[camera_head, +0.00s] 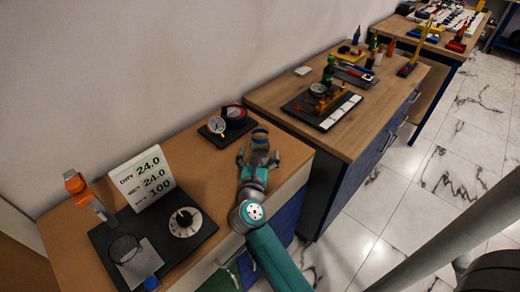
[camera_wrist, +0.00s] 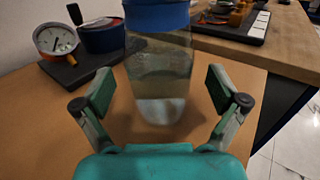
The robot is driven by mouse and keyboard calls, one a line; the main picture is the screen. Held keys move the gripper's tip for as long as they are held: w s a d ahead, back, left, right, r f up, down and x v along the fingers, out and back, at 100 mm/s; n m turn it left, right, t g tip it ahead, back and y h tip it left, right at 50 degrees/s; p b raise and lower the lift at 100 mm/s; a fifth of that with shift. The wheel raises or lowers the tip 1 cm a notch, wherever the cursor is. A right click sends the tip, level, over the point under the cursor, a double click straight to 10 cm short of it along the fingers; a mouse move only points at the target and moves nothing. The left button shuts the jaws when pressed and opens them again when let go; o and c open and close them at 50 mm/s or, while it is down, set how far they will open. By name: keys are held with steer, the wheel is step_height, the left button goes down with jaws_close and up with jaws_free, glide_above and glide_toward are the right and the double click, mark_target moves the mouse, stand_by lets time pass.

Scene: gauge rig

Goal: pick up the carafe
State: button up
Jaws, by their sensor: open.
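The carafe (camera_wrist: 160,85) is a clear, see-through container with a blue top, standing upright on the wooden table in the wrist view. In the head view the carafe (camera_head: 260,139) is small and dark-topped, near the table's right end. My gripper (camera_wrist: 163,93) is open, its two fingers on either side of the carafe with a visible gap on each side. In the head view my gripper (camera_head: 258,160) reaches toward the carafe from the front. The carafe's base shows on the table; nothing is held.
A dial gauge with a round dark part on a black plate (camera_head: 228,124) stands just left of the carafe. A sign with numbers (camera_head: 143,178) and a black board with a dial (camera_head: 152,235) are further left.

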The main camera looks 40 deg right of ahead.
steer(key=shift+x, duration=0.85)
steer(key=c, duration=1.6)
steer(key=shift+o, duration=0.2)
steer(key=shift+r, duration=0.25)
